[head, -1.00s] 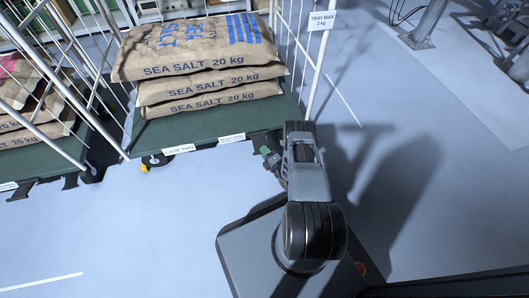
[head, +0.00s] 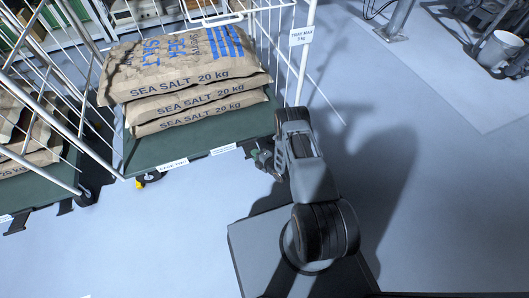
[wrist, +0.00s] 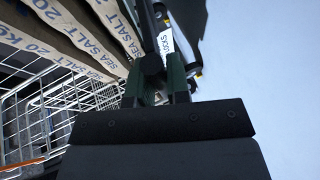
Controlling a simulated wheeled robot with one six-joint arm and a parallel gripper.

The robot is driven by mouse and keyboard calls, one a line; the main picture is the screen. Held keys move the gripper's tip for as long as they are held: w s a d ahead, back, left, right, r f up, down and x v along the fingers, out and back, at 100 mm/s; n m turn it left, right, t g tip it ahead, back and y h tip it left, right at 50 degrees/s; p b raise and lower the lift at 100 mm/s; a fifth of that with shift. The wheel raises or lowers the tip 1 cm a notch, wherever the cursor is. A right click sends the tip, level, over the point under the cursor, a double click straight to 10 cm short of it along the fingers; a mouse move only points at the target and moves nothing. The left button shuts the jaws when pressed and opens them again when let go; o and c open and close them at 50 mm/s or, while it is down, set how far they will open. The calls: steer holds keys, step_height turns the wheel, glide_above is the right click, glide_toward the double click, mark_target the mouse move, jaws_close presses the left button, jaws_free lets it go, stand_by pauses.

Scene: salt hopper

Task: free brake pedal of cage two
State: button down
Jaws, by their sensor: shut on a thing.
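Cage two is a wire roll cage with a green deck (head: 190,148); its front-edge label (head: 174,163) is blurred now. My gripper (head: 262,158) is at the right end of the deck's front edge, low down. In the wrist view, my gripper (wrist: 156,88) has its green-padded fingers close together around a dark bar (wrist: 152,65), which looks like the brake pedal. The fingers and my wrist hide most of the pedal, so its angle cannot be told. A yellow part (head: 139,183) shows by the left front castor.
Several sea salt sacks (head: 185,85) lie stacked on the deck. A neighbouring cage with sacks (head: 30,140) stands at the left. A tray sign (head: 300,36) hangs on the cage's right post. A white bucket (head: 500,50) stands far right.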

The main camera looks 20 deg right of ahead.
steer(key=shift+w+a+r, duration=0.1)
steer(key=shift+r, duration=0.3)
stand_by(0.3)
steer(key=c, duration=1.1)
jaws_free()
steer(key=p+v, duration=0.4)
steer(key=v, duration=1)
steer(key=shift+p, duration=0.4)
steer(key=shift+w+f, duration=0.1)
